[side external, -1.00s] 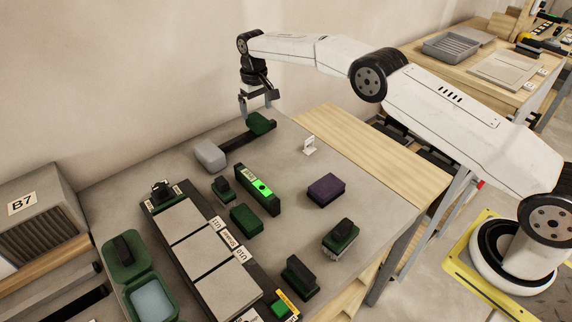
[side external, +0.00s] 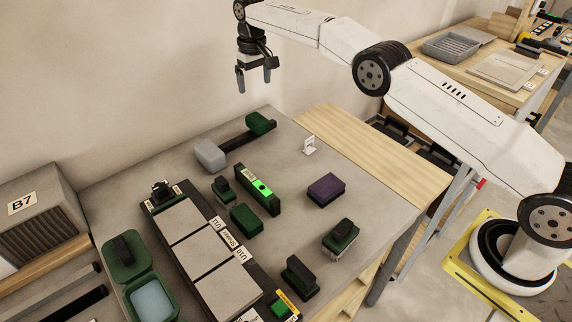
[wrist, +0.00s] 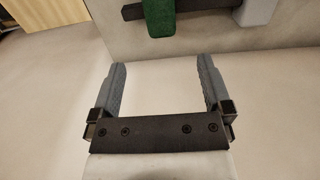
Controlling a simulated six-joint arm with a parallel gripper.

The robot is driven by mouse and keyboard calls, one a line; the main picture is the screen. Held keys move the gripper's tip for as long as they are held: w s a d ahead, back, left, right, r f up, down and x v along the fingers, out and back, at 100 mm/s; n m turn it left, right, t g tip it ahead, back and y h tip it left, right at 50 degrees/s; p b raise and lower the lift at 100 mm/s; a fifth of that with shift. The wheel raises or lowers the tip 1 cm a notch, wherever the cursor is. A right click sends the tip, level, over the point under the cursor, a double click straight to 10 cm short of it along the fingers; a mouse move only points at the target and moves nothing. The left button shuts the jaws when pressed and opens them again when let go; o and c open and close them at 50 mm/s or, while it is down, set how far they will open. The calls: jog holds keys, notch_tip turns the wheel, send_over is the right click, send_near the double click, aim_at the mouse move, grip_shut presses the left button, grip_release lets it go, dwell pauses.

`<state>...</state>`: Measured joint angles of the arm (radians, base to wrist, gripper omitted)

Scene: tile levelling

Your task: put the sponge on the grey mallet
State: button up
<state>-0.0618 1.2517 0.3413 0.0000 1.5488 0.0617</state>
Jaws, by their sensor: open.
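The grey mallet lies at the back of the bench in the side view, with a grey block head (side external: 210,155) and a dark handle (side external: 236,141) pointing back right. A dark green block (side external: 260,123), which looks like the sponge, rests at the far end of the handle. In the wrist view the green block (wrist: 159,18) and part of the grey head (wrist: 257,12) show at the top edge, cut off. My gripper (side external: 254,82) is open and empty, above and apart from the green block. Its two fingers (wrist: 161,66) stand wide apart in the wrist view.
A purple block (side external: 325,190), another green block (side external: 246,219) and a green-lit level (side external: 259,187) lie nearer on the bench. Grey tiles (side external: 205,255) fill the front middle. A small white card holder (side external: 309,145) stands right of the mallet. The wall is close behind.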

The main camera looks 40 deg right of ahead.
jog(key=shift+s+d+r, duration=0.1)
jog(key=shift+r, duration=0.1)
dwell(0.4)
jog(key=s+d+f+t, duration=0.1)
jog(key=s+d+f, duration=0.1)
jog(key=s, duration=1.6)
jog(key=s+d+f+t, duration=0.1)
jog(key=s+f, duration=0.1)
jog(key=s, duration=1.7)
jog(key=shift+d+f+t, duration=0.3)
jog(key=shift+d+f, duration=0.05)
jog(key=shift+d, duration=0.05)
